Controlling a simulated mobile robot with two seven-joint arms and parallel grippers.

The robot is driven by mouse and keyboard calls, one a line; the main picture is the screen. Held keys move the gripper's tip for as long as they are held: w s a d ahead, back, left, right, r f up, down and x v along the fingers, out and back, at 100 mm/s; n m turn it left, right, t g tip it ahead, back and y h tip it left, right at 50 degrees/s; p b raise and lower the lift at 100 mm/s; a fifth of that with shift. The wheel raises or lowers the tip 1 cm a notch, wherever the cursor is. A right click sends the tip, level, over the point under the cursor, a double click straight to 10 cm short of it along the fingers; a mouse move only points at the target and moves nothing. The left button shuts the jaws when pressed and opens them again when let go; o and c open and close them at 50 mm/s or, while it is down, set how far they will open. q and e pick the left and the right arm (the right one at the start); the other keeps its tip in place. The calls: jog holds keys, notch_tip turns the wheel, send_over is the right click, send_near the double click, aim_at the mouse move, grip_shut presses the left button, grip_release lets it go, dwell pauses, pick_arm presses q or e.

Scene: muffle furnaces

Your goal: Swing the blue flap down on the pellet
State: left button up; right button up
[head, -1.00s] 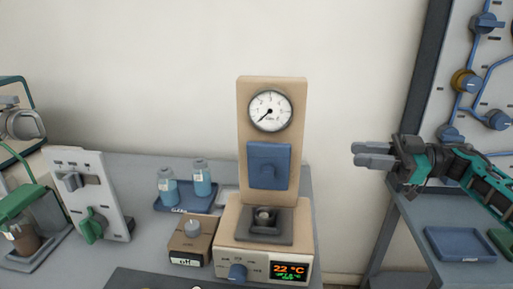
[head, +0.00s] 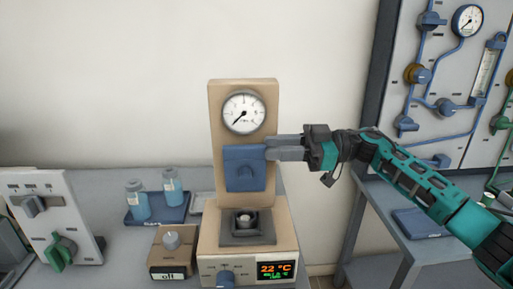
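The blue flap (head: 244,168) stands upright against the tan column (head: 242,96) of the press, below its round gauge (head: 244,113). Below it, a pale round pellet (head: 244,221) sits in the dark square holder (head: 262,236) on the press base. My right gripper (head: 270,149) comes in from the right with its fingers pointing left, at the upper right edge of the flap. The fingers overlap the flap's edge in the picture; I cannot tell whether they touch it. The finger gap is not clear. My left gripper is not in view.
A blue tray (head: 158,219) with two blue bottles stands left of the press. A small tan box with a knob (head: 172,242) is in front of it. A grey panel with a green knob (head: 62,248) is at far left. A piping panel (head: 440,150) and another bench (head: 385,205) are at right.

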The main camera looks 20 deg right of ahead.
aim_at(257, 145)
jog(key=shift+x, duration=2.3)
grip_shut()
